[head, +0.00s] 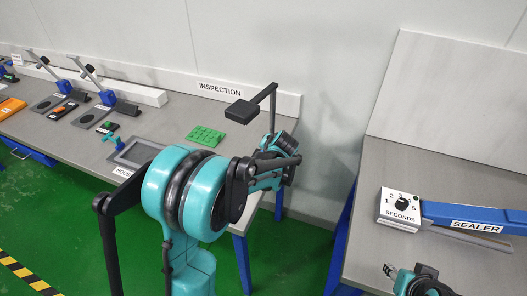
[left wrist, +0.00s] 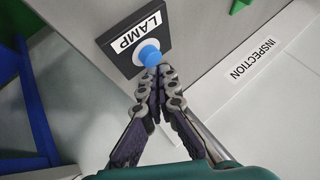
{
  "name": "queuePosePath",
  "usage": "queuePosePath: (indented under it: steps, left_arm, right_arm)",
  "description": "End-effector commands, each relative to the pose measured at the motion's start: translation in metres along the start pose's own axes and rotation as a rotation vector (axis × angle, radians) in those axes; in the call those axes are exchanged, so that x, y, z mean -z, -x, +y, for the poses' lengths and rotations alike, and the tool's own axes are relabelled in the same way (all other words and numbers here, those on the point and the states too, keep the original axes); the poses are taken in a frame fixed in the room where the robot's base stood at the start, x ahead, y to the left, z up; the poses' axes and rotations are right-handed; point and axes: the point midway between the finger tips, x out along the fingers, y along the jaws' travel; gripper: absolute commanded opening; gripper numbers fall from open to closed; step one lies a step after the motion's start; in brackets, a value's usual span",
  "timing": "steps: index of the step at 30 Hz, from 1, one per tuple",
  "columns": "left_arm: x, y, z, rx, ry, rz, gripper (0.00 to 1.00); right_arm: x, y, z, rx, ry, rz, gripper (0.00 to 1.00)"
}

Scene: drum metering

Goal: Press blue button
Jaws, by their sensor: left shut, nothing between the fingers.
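In the left wrist view, a round blue button (left wrist: 150,55) sticks out of a black box (left wrist: 125,30) with a white LAMP label. My left gripper (left wrist: 162,70) is shut and empty, with its fingertips right at the lower right of the button. I cannot tell whether they touch it. In the head view my left arm reaches toward the inspection end of the bench, and the button and fingertips cannot be made out behind my arm. Part of my right arm shows at the bottom right of the head view; its finger state is unclear.
A black lamp head (head: 242,112) on a post stands over the bench by the INSPECTION sign (head: 220,90). A green block plate (head: 205,135) and a grey tray (head: 137,152) lie on the bench. A blue sealer (head: 470,215) stands on the right table.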

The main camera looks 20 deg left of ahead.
Motion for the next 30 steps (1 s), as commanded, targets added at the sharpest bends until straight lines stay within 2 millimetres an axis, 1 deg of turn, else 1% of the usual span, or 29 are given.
queuePosePath:
  steps: [5,8,24,30]
  left_arm:
    - [0.0,0.0,0.0,0.0,0.0,0.0,0.0]
    - [0.003,0.004,-0.003,0.0,0.0,0.0,0.0]
    - [0.03,0.042,-0.03,0.0,0.0,0.0,0.0]
    - [0.03,0.042,-0.03,0.0,0.0,0.0,0.0]
  right_arm:
    - [0.0,0.0,0.0,0.0,0.0,0.0,0.4]
    - [0.002,0.003,0.0,0.0,0.0,0.0,0.4]
    - [0.026,0.037,0.0,0.0,0.0,0.0,0.4]
    - [0.026,0.036,0.0,0.0,0.0,0.0,0.4]
